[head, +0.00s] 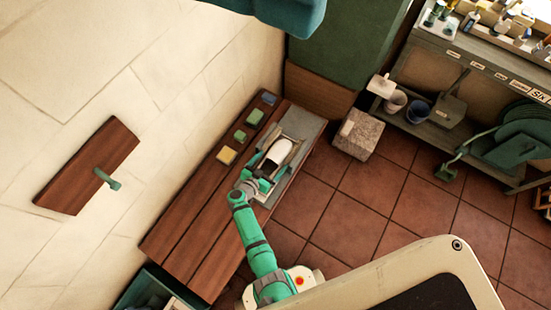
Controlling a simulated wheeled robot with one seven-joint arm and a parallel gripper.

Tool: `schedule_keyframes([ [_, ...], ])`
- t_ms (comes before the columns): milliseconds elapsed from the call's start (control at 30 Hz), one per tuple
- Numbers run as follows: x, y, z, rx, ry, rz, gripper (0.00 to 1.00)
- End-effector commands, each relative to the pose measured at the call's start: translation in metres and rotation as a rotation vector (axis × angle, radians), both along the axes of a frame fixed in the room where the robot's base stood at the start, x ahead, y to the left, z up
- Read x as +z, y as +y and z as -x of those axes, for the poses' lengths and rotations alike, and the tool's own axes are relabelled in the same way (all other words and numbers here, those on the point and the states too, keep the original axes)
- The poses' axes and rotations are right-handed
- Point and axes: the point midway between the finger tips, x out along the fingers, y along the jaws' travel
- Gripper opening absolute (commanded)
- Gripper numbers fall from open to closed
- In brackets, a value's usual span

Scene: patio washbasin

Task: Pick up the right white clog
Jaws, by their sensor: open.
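A white shoe-like thing (278,153), which looks like a white clog, lies on a grey mat or tray (303,128) at the far end of the wooden bench (190,240). Pale narrow edges flank it; I cannot tell whether they belong to a holder or a second clog. My gripper (263,170) is open at the near end of the white clog, close above the bench. My wrist hides part of this end, and I cannot tell whether the fingers touch the clog.
Several small green, yellow and blue blocks (255,117) lie along the bench's wall side. A stone block (359,135) stands on the tiled floor beyond the bench. A shelf (410,115) with pots is at right. A wooden board (88,165) is on the wall. Open floor (375,200) lies right.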

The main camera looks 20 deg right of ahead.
Motion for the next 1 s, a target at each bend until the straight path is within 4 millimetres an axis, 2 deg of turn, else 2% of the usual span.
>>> schedule_keyframes([
  [100,-0.0043,-0.0085,-0.0065,-0.003,0.0,-0.003,0.9],
  [400,-0.0055,-0.0107,-0.0089,-0.001,-0.001,-0.002,0.9],
  [600,-0.0055,-0.0106,-0.0088,0.001,0.0,-0.002,0.42],
  [667,-0.0051,-0.0106,-0.009,0.0,-0.002,-0.001,0.36],
  [1000,-0.0018,-0.011,-0.009,0.001,-0.002,0.001,0.36],
])
